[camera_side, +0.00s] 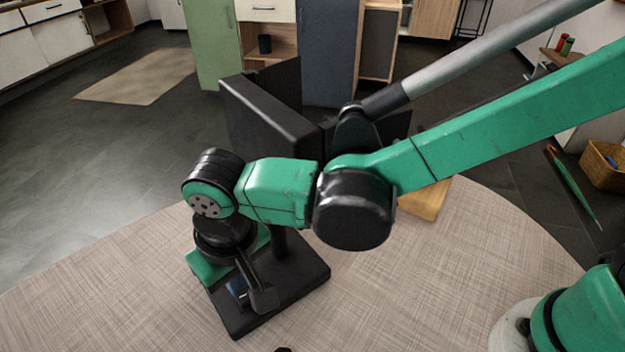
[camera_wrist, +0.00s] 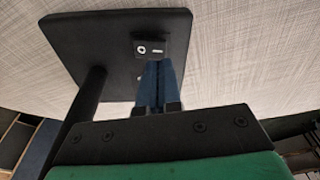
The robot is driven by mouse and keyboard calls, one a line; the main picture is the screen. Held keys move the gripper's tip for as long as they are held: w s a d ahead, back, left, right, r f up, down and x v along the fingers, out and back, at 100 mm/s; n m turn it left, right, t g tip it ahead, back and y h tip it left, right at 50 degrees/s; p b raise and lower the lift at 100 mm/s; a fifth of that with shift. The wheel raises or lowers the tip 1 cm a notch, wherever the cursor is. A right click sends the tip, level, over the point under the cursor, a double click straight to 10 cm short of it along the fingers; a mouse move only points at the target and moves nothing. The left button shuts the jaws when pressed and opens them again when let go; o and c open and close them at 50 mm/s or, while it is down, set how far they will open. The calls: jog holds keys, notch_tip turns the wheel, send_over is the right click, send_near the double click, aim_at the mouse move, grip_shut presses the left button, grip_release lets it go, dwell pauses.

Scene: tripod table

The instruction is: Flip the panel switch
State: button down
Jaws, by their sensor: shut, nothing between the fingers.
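The switch (camera_wrist: 150,48) is a small black rocker with a white circle and a white bar. It sits on the flat black base (camera_wrist: 90,35), which also shows in the side view (camera_side: 305,272). A black post (camera_wrist: 85,105) rises from this base. In the side view a large black panel (camera_side: 262,118) stands above it, partly behind my arm. My gripper (camera_wrist: 159,64) has blue fingers, closed together and empty, with the tips at the switch's near edge. I cannot tell whether they touch it. In the side view my gripper (camera_side: 240,288) is low over the base; the switch is not distinguishable there.
The stand is on a round table with a light woven top (camera_side: 420,290). A yellow-brown block (camera_side: 425,200) lies behind my arm. Cabinets and a wicker basket (camera_side: 605,165) are beyond the table.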

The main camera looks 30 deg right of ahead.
jog(key=shift+f, duration=1.1)
dwell(0.5)
jog(key=shift+r, duration=3.55)
